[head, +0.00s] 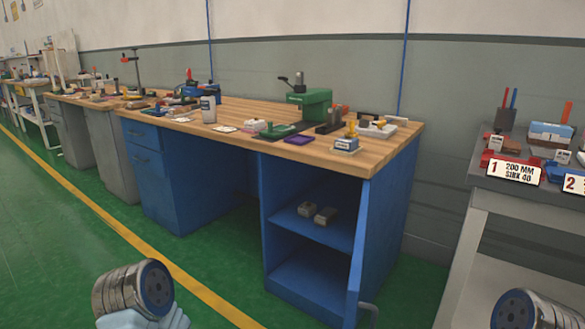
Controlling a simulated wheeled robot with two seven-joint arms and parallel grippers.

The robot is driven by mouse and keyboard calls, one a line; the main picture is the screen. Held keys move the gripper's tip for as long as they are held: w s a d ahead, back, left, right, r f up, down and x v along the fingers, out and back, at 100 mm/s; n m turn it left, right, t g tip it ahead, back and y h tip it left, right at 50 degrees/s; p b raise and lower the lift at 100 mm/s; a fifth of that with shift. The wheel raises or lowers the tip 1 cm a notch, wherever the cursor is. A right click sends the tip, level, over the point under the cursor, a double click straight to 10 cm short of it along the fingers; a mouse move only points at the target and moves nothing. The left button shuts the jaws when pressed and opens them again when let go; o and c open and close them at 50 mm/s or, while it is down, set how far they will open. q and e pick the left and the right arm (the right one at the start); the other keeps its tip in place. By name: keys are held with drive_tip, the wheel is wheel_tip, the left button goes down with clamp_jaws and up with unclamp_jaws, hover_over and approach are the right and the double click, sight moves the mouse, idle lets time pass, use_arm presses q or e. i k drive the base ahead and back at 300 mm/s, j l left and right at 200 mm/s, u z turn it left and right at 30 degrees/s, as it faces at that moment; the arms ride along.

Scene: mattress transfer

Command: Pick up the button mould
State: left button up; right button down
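I cannot tell for certain which thing is the button mould. Two small grey-brown blocks (316,212) lie side by side on the inner shelf of the blue workbench's open cabinet. On the wooden top stands a small blue and white block with a yellow knob (347,140). Neither of my grippers is in view; only parts of my arms show at the bottom left and bottom right. Nothing in view is touched by my arms.
The blue workbench (400,195) stands ahead, with a green press (310,103) and a white cup (208,109) on top. A grey table (500,187) with labelled trays is at the right. Green floor (60,245) with a yellow line is clear in front.

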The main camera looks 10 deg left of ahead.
sight(208, 107)
drive_tip(key=i+j+z, duration=0.2)
drive_tip(key=j+z, duration=0.25)
drive_tip(key=j, duration=1.25)
drive_tip(key=j+z, duration=0.45)
drive_tip(key=j, duration=1.25)
drive_tip(key=k, duration=0.05)
